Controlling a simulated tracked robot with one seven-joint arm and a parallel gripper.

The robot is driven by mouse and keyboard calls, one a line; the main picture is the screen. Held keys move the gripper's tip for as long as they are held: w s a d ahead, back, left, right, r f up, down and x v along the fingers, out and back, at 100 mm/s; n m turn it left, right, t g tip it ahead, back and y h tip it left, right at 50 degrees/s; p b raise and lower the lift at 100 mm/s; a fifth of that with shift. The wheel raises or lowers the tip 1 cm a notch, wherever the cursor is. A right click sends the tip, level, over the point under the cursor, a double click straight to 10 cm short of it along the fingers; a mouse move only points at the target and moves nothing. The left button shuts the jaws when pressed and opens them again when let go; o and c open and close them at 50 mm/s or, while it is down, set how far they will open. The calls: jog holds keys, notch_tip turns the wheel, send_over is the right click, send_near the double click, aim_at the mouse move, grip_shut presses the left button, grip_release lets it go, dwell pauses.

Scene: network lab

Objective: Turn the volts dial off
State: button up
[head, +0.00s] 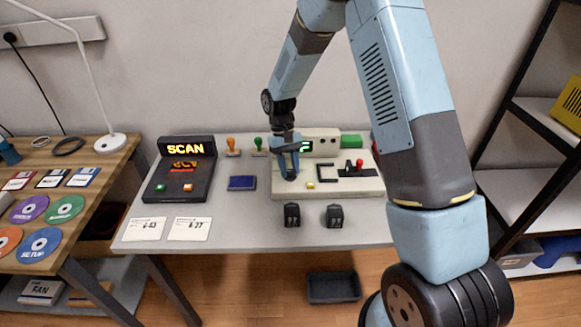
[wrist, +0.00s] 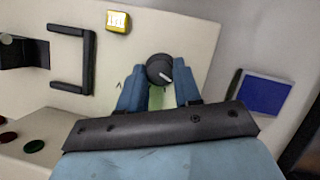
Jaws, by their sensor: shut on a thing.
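The volts dial is a round black knob (wrist: 160,68) with a white pointer mark on the cream panel (wrist: 205,25). In the wrist view the mark points to the lower right. My gripper (wrist: 160,84) has its two blue fingers on either side of the knob and is shut on it. In the head view my gripper (head: 290,172) reaches down onto the left part of the cream panel (head: 285,190) and hides the knob. Any lettering around the knob is not readable.
A blue pad (head: 242,183) and a black SCAN box (head: 180,182) stand left. Two black blocks (head: 292,215) (head: 334,216) sit in front.

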dwell(0.4)
jog(key=o, duration=1)
jog(key=shift+o, duration=0.2)
jog(key=v, duration=1.3)
jog(key=shift+w+r, duration=0.2)
jog(key=shift+r, duration=0.1)
jog(key=shift+a, duration=0.15)
